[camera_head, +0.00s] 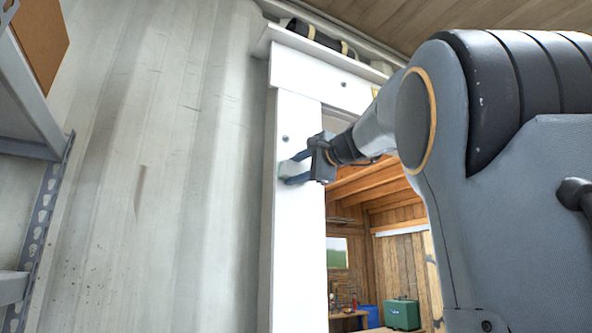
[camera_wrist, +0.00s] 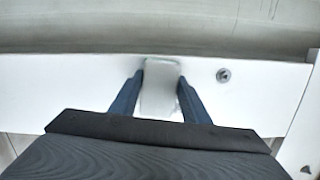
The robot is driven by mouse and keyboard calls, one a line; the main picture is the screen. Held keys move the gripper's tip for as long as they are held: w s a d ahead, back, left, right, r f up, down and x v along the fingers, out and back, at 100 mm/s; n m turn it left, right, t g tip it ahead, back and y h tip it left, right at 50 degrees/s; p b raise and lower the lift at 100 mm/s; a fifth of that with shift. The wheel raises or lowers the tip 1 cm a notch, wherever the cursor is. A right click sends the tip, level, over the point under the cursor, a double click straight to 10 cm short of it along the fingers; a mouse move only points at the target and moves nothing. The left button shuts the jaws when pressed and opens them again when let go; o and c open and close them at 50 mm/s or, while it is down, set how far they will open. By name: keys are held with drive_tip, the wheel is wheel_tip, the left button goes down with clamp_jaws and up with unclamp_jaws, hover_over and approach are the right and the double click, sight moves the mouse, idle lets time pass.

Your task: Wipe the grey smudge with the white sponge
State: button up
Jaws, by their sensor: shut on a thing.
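The white sponge (camera_wrist: 160,88) is between the two blue fingers of my gripper (camera_wrist: 160,100) in the wrist view. I cannot make out the grey smudge on the board in either view.
A bolt head (camera_wrist: 223,75) sits on the board beside the sponge. A grey metal shelf (camera_head: 45,190) stands at the left. Through the opening are wooden walls and a green case (camera_head: 402,314). Dark rolled items (camera_head: 315,38) lie on the ledge above.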

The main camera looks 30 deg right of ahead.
sight(307, 163)
drive_tip(key=shift+w+d, duration=0.1)
drive_tip(key=shift+d+r+p, duration=1.2)
drive_tip(key=shift+d+p, duration=0.55)
drive_tip(key=shift+d, duration=3.3)
drive_tip(key=shift+a+f+b, duration=0.15)
drive_tip(key=shift+a+b, duration=1.5)
drive_tip(key=shift+a, duration=3.55)
drive_tip(key=shift+r+p, duration=1.2)
drive_tip(key=shift+r, duration=0.05)
drive_tip(key=shift+d+f, duration=0.1)
drive_tip(key=shift+d, duration=0.6)
drive_tip(key=shift+w+d+p, duration=0.1)
drive_tip(key=shift+d+p, duration=0.3)
drive_tip(key=shift+d, duration=2.45)
drive_tip(key=shift+w+d+p, duration=0.15)
drive_tip(key=shift+d+p, duration=0.4)
drive_tip(key=shift+d, duration=1.1)
